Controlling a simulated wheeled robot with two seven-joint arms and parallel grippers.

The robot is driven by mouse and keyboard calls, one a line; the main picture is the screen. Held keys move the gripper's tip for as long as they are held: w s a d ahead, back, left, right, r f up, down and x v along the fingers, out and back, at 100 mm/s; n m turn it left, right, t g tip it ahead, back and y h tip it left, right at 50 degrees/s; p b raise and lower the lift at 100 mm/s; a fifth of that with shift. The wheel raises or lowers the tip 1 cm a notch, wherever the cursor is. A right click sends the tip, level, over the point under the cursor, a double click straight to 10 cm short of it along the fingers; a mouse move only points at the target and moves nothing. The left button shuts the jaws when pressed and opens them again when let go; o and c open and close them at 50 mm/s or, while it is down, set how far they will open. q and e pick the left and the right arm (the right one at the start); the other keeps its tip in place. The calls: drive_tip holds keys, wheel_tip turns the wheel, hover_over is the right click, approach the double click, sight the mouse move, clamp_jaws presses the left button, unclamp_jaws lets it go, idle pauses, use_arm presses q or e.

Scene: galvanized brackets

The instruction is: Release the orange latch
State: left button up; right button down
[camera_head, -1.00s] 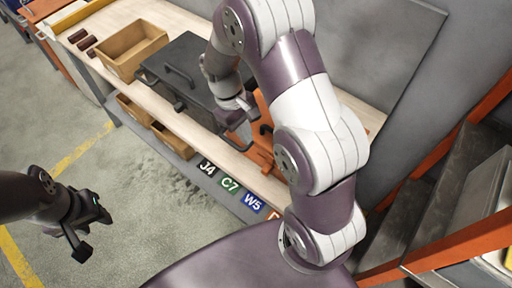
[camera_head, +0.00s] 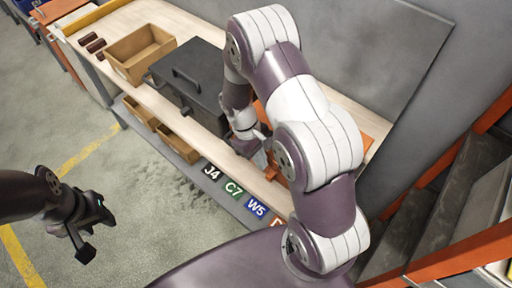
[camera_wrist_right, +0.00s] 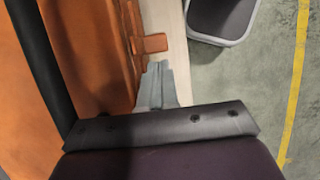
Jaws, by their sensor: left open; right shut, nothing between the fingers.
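An orange case (camera_head: 284,172) lies on the workbench and is mostly hidden behind my right arm in the head view. In the right wrist view the case (camera_wrist_right: 95,50) fills the left side, and a small orange latch tab (camera_wrist_right: 152,43) sticks out from its edge. My right gripper (camera_head: 262,158) is low over the bench beside the case's front. Its grey fingers (camera_wrist_right: 157,82) are shut and empty, just below the latch tab in the wrist view; I cannot tell whether they touch it. My left gripper (camera_head: 92,232) is open and empty over the floor.
A dark toolbox (camera_head: 186,92) with a handle stands left of my right gripper, close to it. A grey bin (camera_wrist_right: 222,20) stands on the floor. Orange-railed steps are at right.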

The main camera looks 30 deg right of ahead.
drive_tip(key=shift+s+f, duration=0.25)
drive_tip(key=shift+f, duration=0.25)
